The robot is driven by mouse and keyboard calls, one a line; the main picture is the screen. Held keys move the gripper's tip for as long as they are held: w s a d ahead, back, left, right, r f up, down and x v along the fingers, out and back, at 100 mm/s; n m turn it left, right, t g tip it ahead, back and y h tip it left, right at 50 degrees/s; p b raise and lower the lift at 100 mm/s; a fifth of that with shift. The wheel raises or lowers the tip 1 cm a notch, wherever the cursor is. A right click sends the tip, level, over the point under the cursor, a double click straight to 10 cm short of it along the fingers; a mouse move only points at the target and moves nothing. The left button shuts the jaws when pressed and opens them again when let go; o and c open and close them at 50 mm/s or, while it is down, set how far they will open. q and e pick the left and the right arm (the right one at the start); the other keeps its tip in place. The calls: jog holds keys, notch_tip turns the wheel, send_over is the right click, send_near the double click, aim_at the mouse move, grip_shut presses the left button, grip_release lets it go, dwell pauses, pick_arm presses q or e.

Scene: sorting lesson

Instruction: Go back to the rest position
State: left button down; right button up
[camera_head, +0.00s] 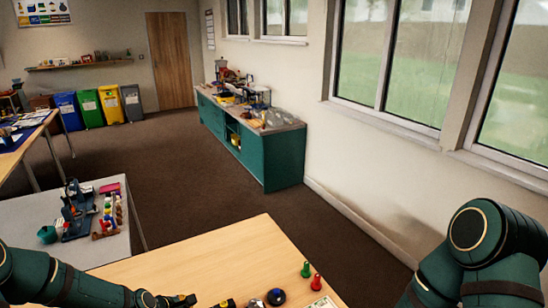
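My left arm comes in from the lower left over the wooden table (215,262). The dark end of it, seemingly my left gripper (180,300), shows at the bottom edge and is partly cut off, so its fingers cannot be made out clearly. My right arm is folded at the lower right, and its gripper is outside the picture. A green peg-like piece (305,270) and a red one (316,283) stand upright on the table. A dark round piece (276,297) lies left of them.
A grey table (130,218) with a dark rack and coloured pieces stands at the left. A green cabinet (270,157) loaded with items stands along the window wall. Several coloured bins (90,108) line the far wall by a wooden door (172,60). The brown floor between is clear.

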pick_arm(q)
jog(key=s+d+f+m, duration=0.1)
jog(key=s+d+m, duration=0.1)
jog(key=d+m, duration=0.1)
jog(key=s+d+f+m+g, duration=0.1)
jog(key=s+d+m, duration=0.2)
jog(key=d, duration=0.1)
jog(key=s+d+f+m+g+h+b, duration=0.1)
jog(key=s+d+f+m, duration=0.1)
jog(key=d, duration=0.2)
jog(key=shift+s+d+m, duration=0.2)
jog(key=shift+d+m, duration=0.15)
jog(key=shift+m, duration=0.05)
jog(key=s+d+m, duration=0.1)
jog(key=s+m, duration=0.1)
jog(key=s+d+f+m+g, duration=0.1)
jog(key=s+d+m, duration=0.1)
jog(key=s+m, duration=0.1)
jog(key=s+d+m+g, duration=0.1)
jog(key=s+d+m, duration=0.1)
jog(key=s, duration=0.1)
jog(key=shift+f+m+y+b, duration=0.3)
jog(key=shift+f+m+b, duration=0.1)
jog(key=shift+s+d+m, duration=0.1)
jog(key=shift+s+m, duration=0.4)
